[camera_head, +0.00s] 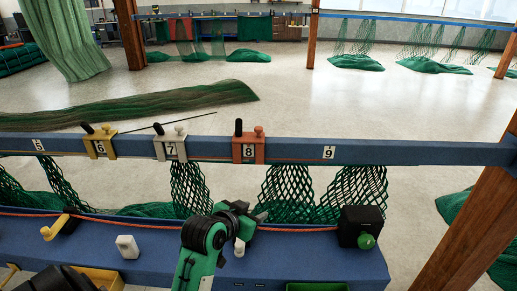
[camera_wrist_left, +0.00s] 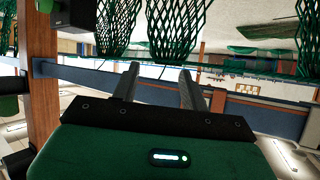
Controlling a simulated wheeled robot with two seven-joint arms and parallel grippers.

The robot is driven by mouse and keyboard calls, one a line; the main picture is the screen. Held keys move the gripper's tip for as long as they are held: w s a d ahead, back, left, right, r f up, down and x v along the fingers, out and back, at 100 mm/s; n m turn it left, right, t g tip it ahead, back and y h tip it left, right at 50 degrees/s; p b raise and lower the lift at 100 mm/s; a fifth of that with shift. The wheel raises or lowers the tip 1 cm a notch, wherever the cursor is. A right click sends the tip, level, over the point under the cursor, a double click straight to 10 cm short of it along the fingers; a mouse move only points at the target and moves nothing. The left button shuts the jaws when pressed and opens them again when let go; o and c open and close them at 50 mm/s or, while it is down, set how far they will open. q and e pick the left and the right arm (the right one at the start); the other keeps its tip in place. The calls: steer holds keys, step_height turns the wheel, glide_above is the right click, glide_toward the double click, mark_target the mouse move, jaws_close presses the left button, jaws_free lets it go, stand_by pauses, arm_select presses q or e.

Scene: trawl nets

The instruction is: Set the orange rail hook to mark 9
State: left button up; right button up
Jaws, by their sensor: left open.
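The orange rail hook (camera_head: 249,149) sits on the blue rail (camera_head: 400,152) at mark 8, with a black knob and an orange knob on top. Mark 9 (camera_head: 329,153) is a white label on the rail to the right of the hook, with bare rail between. My left gripper (camera_head: 257,216) is below the rail and in front of it, over the blue bench, apart from the hook. In the left wrist view its two fingers (camera_wrist_left: 159,84) are spread with nothing between them. My right gripper is not in view.
A yellow hook (camera_head: 100,145) at mark 6 and a pale grey hook (camera_head: 170,147) at mark 7 sit left on the rail. Green nets (camera_head: 290,193) hang below it. A black box with a green knob (camera_head: 361,227) stands on the bench at right.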

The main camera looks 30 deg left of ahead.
mark_target(257, 129)
arm_select(q)
steer(key=w+a+r+n+t+y, duration=0.1)
steer(key=w+a+r+t, duration=0.25)
steer(key=r, duration=0.35)
steer(key=w+a+r+n+t+y, duration=0.1)
steer(key=w+a+r+t+y, duration=0.1)
steer(key=a+r, duration=0.3)
steer(key=w+p, duration=0.1)
steer(key=w, duration=0.3)
steer(key=w+a+r+p, duration=0.1)
steer(key=w, duration=0.3)
steer(key=w+r+p, duration=0.1)
steer(key=w+p, duration=0.1)
steer(key=w, duration=0.2)
steer(key=shift+a, duration=0.3)
steer(key=shift+w+a+f, duration=0.1)
steer(key=shift+w, duration=0.45)
steer(key=shift+c, duration=0.3)
jaws_close()
